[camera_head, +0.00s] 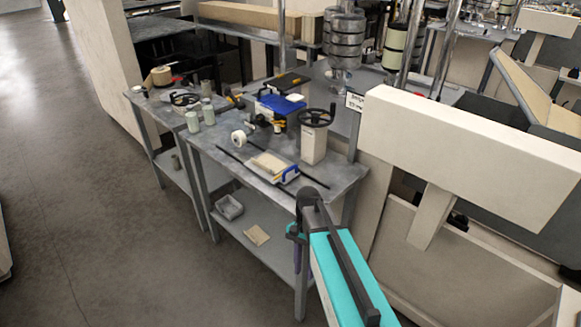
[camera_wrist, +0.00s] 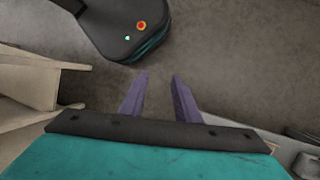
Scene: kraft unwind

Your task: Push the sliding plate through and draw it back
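A pale tan plate with a blue handle (camera_head: 274,167) lies across dark rods on the grey workbench (camera_head: 213,158) in the head view. It looks like the sliding plate, though its mounting is too small to make out. My gripper (camera_head: 297,255) hangs in front of the bench's near right corner, below the bench top and apart from the plate. In the wrist view my gripper (camera_wrist: 159,76) points at the floor. Its two purple fingers stand apart with nothing between them. The plate is not in the wrist view.
A white roll (camera_head: 238,137) and a blue-topped unit (camera_head: 279,104) are on the bench. A lower shelf (camera_head: 250,222) holds a grey bin. A large beige beam (camera_head: 465,150) stands at right. Open floor lies at left.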

